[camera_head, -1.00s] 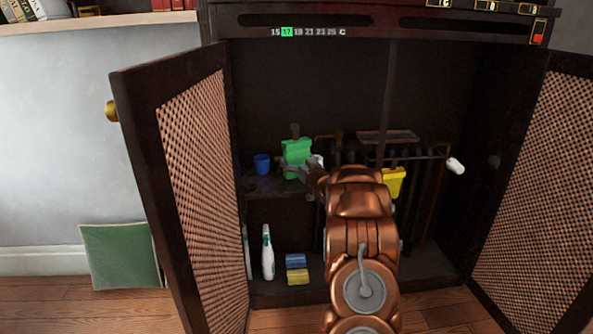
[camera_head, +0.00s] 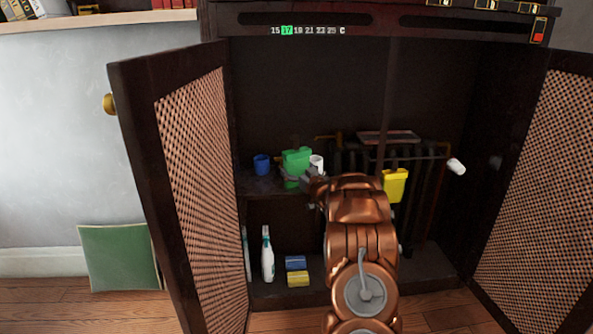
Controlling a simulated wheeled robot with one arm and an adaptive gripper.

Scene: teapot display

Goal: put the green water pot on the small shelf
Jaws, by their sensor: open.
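The green water pot (camera_head: 296,158) is on the small shelf (camera_head: 258,186) inside the dark cabinet, between a blue cup and a white cup. Its lower part is partly hidden by my gripper (camera_head: 291,178). My gripper is open, right in front of the pot and close to it. I cannot tell whether the fingers touch it.
The blue cup (camera_head: 262,164) is left of the pot and the white cup (camera_head: 317,163) is right of it. A yellow container (camera_head: 395,185) hangs by the dark radiator (camera_head: 420,190). A spray bottle (camera_head: 267,254) and sponges (camera_head: 297,271) stand below. Open cabinet doors (camera_head: 190,200) flank the space.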

